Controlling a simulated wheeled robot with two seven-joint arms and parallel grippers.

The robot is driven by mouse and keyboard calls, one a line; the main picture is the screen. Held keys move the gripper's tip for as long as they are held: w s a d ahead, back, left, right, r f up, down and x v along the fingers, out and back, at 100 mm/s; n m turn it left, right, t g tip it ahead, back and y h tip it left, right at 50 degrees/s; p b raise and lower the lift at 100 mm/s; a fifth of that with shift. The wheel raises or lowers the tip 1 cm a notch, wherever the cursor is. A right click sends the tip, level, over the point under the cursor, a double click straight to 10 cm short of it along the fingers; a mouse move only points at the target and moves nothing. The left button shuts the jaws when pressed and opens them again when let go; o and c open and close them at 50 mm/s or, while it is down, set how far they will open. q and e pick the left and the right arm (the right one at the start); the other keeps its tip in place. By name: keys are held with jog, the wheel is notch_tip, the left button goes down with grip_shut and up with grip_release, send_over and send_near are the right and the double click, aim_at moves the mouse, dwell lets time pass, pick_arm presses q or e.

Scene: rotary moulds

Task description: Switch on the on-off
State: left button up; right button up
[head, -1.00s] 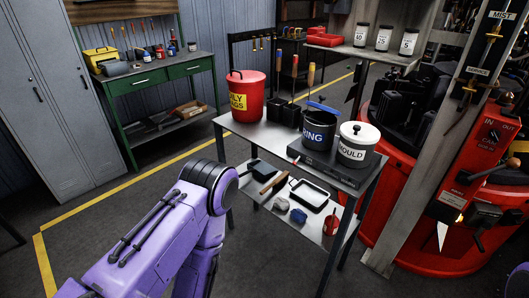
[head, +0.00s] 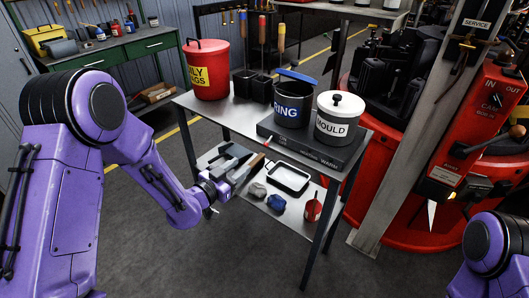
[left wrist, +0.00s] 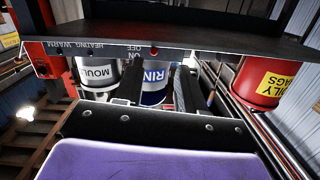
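The heating warmer (head: 312,149) is a flat dark box on the metal table, with a dark pot and a white "MOULD" pot on it. A small red on-off switch (head: 267,142) shows at the left of its front face. In the left wrist view, which is upside down, the switch (left wrist: 154,51) sits by the "ON" and "OFF" lettering. Its position is too small to tell. My left gripper (head: 247,168) is open and empty, below and left of the switch; its two fingers (left wrist: 157,84) show apart, touching nothing visible. My right gripper is out of view.
A red rag bin (head: 207,77) and dark tool holders (head: 253,88) stand on the table (head: 220,112). The lower shelf (head: 305,224) holds a tray (head: 289,179), a blue lump and a red scoop. A red machine (head: 400,205) stands at the right.

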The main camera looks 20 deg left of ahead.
aim_at(269, 140)
pick_arm(q)
jog(key=shift+m+t+h, duration=0.3)
jog(key=shift+m+h, duration=0.3)
jog(key=shift+m, duration=0.2)
jog(key=w+d+r, duration=0.1)
jog(key=w, duration=0.2)
jog(key=w+d+r+p, duration=0.1)
jog(key=w, duration=0.2)
jog(key=w+d+r+p, duration=0.1)
jog(key=w+d, duration=0.1)
jog(key=w, duration=0.2)
jog(key=shift+r, duration=0.15)
jog(key=shift+w+d, duration=0.3)
jog(key=shift+w, duration=0.2)
grip_shut()
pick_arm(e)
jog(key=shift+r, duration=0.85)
